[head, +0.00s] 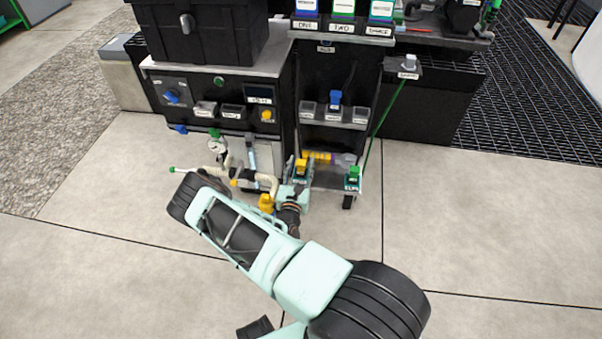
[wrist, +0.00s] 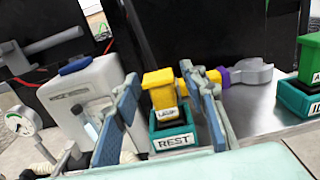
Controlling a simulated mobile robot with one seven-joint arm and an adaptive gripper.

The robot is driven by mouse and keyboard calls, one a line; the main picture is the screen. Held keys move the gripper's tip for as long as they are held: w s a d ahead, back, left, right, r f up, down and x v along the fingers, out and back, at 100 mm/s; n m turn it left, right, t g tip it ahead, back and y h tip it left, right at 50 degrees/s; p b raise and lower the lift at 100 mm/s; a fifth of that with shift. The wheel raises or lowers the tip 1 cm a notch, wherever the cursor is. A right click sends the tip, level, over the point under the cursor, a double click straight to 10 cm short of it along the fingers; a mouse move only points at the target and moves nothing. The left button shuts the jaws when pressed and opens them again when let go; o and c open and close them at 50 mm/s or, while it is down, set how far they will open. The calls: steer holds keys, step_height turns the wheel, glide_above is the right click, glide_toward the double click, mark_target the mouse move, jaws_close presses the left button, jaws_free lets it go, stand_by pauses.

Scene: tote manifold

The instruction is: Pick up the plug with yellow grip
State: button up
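The plug with the yellow grip (wrist: 159,86) stands upright in a teal holder (wrist: 174,137) labelled REST in the wrist view. In the head view the plug's yellow top (head: 301,166) shows just beyond my gripper (head: 297,190). In the wrist view my gripper (wrist: 160,78) is open, with one blue-padded finger on each side of the plug. A gap shows on the left; the right finger looks closer, and I cannot tell whether it touches. The right finger hides part of the holder's right side.
A green plug (wrist: 311,58) stands in another teal holder (wrist: 299,97) at the right. A grey tool with a yellow and purple handle (wrist: 243,74) lies behind the right finger. A white container (wrist: 85,88), a gauge (wrist: 21,120) and pipes crowd the left.

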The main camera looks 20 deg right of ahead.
steer(key=shift+w+d, duration=0.15)
steer(key=shift+w, duration=0.05)
jaws_close()
stand_by(0.3)
steer(key=shift+r+p, duration=0.35)
steer(key=shift+r, duration=0.3)
steer(key=r, duration=0.1)
steer(key=r+p, duration=0.1)
steer(key=shift+s+a+r, duration=0.1)
steer(key=shift+a+r, duration=0.1)
steer(key=shift+r, duration=0.15)
steer(key=s+a+r+p, duration=0.4)
steer(key=s+a+r, duration=0.5)
steer(key=a, duration=0.1)
steer(key=shift+a, duration=0.15)
